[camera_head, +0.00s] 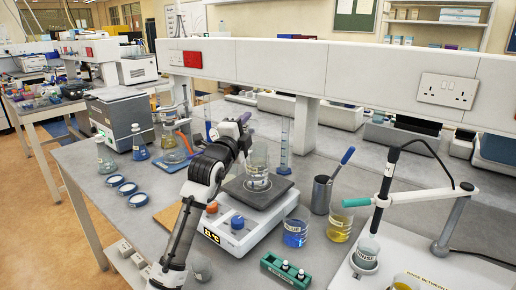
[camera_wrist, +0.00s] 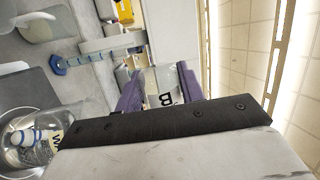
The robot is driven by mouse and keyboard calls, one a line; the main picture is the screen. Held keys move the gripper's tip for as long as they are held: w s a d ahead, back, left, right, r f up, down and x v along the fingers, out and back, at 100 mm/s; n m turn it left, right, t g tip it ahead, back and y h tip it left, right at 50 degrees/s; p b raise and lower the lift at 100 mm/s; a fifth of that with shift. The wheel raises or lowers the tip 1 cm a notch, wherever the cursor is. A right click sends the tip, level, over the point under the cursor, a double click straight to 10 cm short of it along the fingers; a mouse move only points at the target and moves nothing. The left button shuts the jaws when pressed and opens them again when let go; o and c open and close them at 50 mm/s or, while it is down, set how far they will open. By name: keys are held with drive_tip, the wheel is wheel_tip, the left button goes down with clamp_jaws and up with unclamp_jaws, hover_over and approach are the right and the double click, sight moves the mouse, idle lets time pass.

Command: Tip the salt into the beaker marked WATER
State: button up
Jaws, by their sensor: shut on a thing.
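My gripper (camera_head: 243,122) is raised behind and left of the beaker's rim. In the wrist view its purple fingers (camera_wrist: 160,88) are shut on a small pale thing marked "B" (camera_wrist: 165,99). Most of the held thing is hidden, and I cannot tell whether salt is in it. I see no loose salt.
A blue-liquid beaker (camera_head: 295,233), a yellow-liquid beaker (camera_head: 339,223) and a grey cup with a blue-handled tool (camera_head: 322,194) stand right of the hotplate. A green vial rack (camera_head: 287,270) is in front. Blue-rimmed dishes (camera_head: 126,188) lie left. A blue-based cylinder (camera_head: 284,147) stands behind.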

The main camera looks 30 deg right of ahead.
drive_tip(key=shift+w+r+n+y+p, duration=0.15)
drive_tip(key=shift+n+y+p, duration=0.15)
drive_tip(key=shift+n+p, duration=0.55)
drive_tip(key=shift+w+a+f+n, duration=0.2)
drive_tip(key=shift+w+f+n, duration=0.1)
drive_tip(key=shift+w+n, duration=0.2)
drive_tip(key=shift+f+n+y+p, duration=0.15)
drive_tip(key=shift+n+y+p, duration=0.15)
drive_tip(key=shift+n+p, duration=0.3)
drive_tip(key=w+a+f+n+g+y+p, duration=0.1)
drive_tip(key=w+a+f+n+g+p, duration=0.1)
drive_tip(key=f+n, duration=0.7)
drive_tip(key=shift+w+a+n+g+y+p, duration=0.2)
drive_tip(key=shift+w+n+g+y+p, duration=0.25)
drive_tip(key=shift+w+n+p, duration=1)
drive_tip(key=shift+w+b, duration=0.35)
drive_tip(key=shift+w, duration=0.05)
drive_tip(key=shift+r, duration=0.1)
